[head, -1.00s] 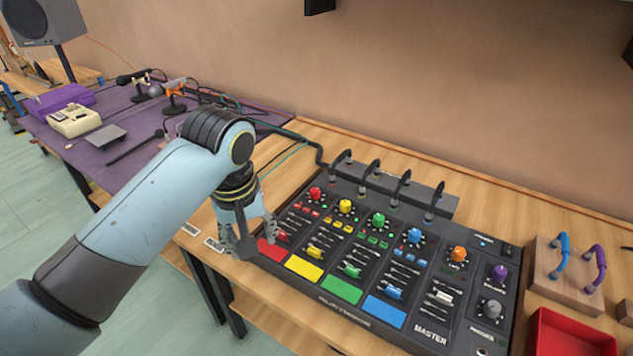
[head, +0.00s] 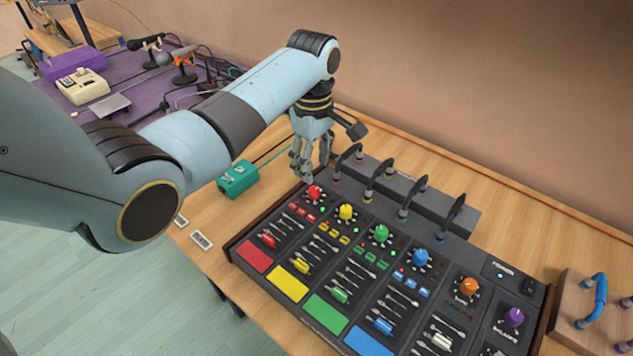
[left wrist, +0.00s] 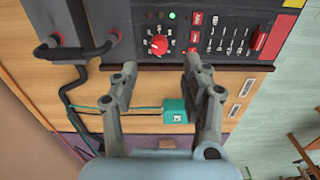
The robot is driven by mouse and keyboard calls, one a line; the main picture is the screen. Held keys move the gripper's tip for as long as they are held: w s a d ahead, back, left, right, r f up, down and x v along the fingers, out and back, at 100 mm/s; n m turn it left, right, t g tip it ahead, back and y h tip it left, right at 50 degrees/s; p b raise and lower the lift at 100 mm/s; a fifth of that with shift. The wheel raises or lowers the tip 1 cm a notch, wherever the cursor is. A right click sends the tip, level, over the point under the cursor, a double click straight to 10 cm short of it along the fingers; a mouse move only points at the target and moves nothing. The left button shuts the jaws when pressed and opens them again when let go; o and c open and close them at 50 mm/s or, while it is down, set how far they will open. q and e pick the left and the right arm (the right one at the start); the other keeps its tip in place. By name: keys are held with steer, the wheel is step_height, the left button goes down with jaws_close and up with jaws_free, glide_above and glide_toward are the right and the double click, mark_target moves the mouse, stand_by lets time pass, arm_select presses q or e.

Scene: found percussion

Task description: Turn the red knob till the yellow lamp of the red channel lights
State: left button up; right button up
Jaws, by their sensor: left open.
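The red knob (head: 315,193) stands at the top of the red channel on the black mixer (head: 232,240). In the left wrist view the red knob (left wrist: 158,44) has a white pointer mark. A green lamp (left wrist: 173,15) glows beside it; I cannot make out a lit yellow lamp there. My left gripper (head: 309,176) points down, open and empty, just above and behind the red knob. In the left wrist view the gripper's fingers (left wrist: 158,76) are spread wide, with the knob ahead of the gap between them, apart from both fingers. My right gripper is out of view.
Yellow (head: 346,212), green (head: 381,233) and blue (head: 421,257) knobs stand in a row to the right. Black cable plugs (head: 378,177) rise behind the mixer. A teal box (head: 237,179) lies on the wooden table at left. A block with a blue handle (head: 594,300) stands at right.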

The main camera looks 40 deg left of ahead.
mark_target(314, 189)
arm_select(q)
step_height(314, 189, down, 4)
steer(key=shift+r, duration=0.1)
step_height(314, 189, down, 3)
steer(key=shift+w+f+b, duration=0.1)
steer(key=shift+f+b, duration=0.05)
steer(key=shift+b, duration=0.15)
steer(key=shift+c, duration=1.3)
steer(key=c, duration=0.4)
jaws_close()
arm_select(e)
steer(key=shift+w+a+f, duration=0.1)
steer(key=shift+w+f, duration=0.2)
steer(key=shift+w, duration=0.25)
